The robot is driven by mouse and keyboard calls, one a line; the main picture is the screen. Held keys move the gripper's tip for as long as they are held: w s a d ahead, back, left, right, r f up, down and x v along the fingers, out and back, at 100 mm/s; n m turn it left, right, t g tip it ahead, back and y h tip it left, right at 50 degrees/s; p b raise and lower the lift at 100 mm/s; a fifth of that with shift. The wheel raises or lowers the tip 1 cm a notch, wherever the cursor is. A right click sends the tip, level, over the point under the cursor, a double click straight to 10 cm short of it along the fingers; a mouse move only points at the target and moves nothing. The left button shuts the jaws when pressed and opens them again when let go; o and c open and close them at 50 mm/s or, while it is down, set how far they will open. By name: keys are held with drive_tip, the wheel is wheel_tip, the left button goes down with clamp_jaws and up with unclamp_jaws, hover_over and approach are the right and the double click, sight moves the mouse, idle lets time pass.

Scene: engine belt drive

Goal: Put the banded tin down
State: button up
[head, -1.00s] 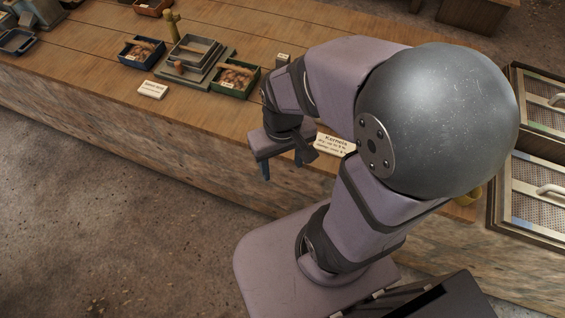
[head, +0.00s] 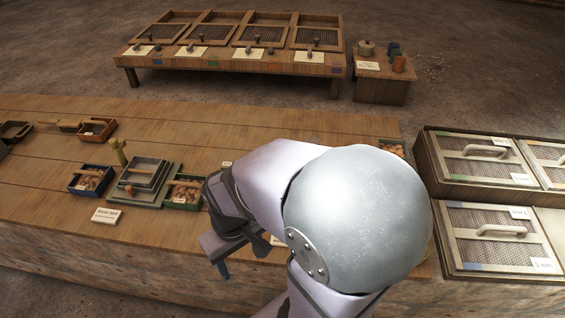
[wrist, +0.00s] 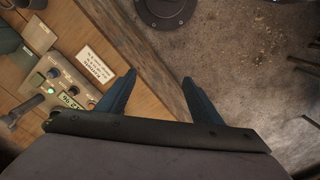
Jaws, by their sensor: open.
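My gripper (head: 222,264) hangs at the front edge of the long wooden bench in the head view, partly hidden by my own arm. In the wrist view its two blue fingers (wrist: 160,78) are spread apart with nothing between them. I cannot make out a banded tin for certain. Small round containers stand on a low side table (head: 380,90) at the back right: a tan one (head: 367,48), a dark blue-green one (head: 394,49) and an orange one (head: 399,64). They are too small to show bands clearly, and my gripper is far from them.
The bench (head: 250,130) carries trays of brown lumps, a stacked grey tray stand (head: 143,180) and cards. Framed mesh screens (head: 490,235) lie at right. A low table (head: 235,62) with screens stands behind. The wrist view shows a knobbed panel (wrist: 68,85), a card (wrist: 95,64) and floor.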

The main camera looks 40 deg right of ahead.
wheel_tip(320, 180, up, 5)
drive_tip(key=w+t+p, duration=0.1)
drive_tip(key=w+p, duration=0.1)
drive_tip(key=p, duration=0.2)
drive_tip(key=w+d+f+m+t+h+b, duration=0.1)
drive_tip(key=w+d+f+m+t+b, duration=0.2)
drive_tip(key=w+f+b, duration=0.6)
drive_tip(key=w+d+f+t+h+b, duration=0.1)
drive_tip(key=w+d+f+t+b, duration=0.3)
drive_tip(key=w+b, duration=0.6)
drive_tip(key=s+d+f+m+t+h+b, duration=0.1)
drive_tip(key=d+m+h+b, duration=0.1)
drive_tip(key=d+b, duration=0.3)
drive_tip(key=s+d+f+m+t+h+b, duration=0.1)
drive_tip(key=d+h+b, duration=0.3)
drive_tip(key=b, duration=0.6)
drive_tip(key=s+d+f+m+t+h+b, duration=0.1)
drive_tip(key=d+f+m+t+h+b, duration=0.1)
drive_tip(key=d+b, duration=0.5)
drive_tip(key=shift+s+f+m+t+h+b, duration=0.1)
drive_tip(key=shift+f+m+t+h+b, duration=0.25)
drive_tip(key=shift+f+h+b, duration=0.5)
drive_tip(key=shift+s+d+r+h, duration=0.15)
drive_tip(key=shift+r+h, duration=0.1)
drive_tip(key=shift+h, duration=0.1)
drive_tip(key=shift+s+d+r, duration=0.1)
drive_tip(key=shift+d+r, duration=0.05)
drive_tip(key=shift+r, duration=0.05)
